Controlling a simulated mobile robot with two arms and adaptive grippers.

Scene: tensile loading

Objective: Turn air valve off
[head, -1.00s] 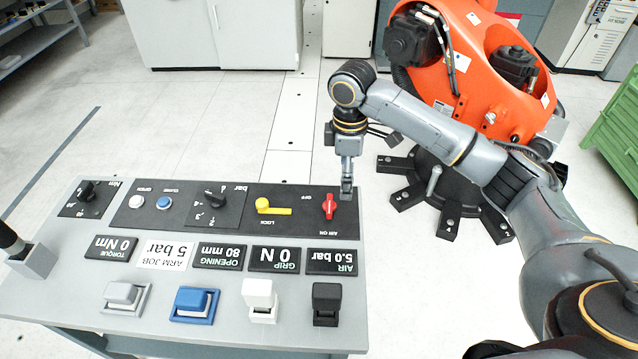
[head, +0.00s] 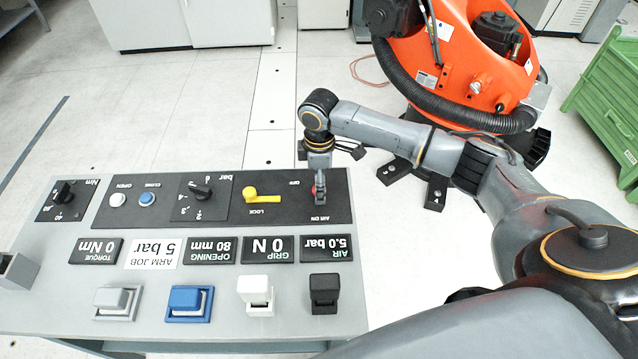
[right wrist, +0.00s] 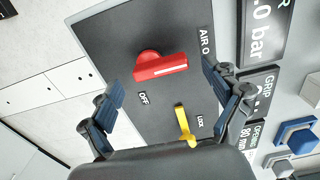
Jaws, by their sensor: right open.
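The red air valve handle (right wrist: 165,66) sits on the dark panel plate between the "AIR ON" and "OFF" labels. In the right wrist view it points right, away from the OFF label (right wrist: 143,97). In the head view the red handle (head: 314,190) is mostly hidden by my right gripper (head: 319,196), which points down over it. In the right wrist view the gripper (right wrist: 163,84) is open, with its two blue-padded fingers on either side below the handle and no clear contact. The air display (head: 326,247) reads 5.0 bar. My left gripper is not in view.
A yellow lock lever (head: 262,196) sits beside the valve. A black dial (head: 200,191), white and blue buttons, displays and several square push buttons cover the console (head: 60,300). An orange robot (head: 470,60) stands behind; a green crate (head: 605,115) is at right.

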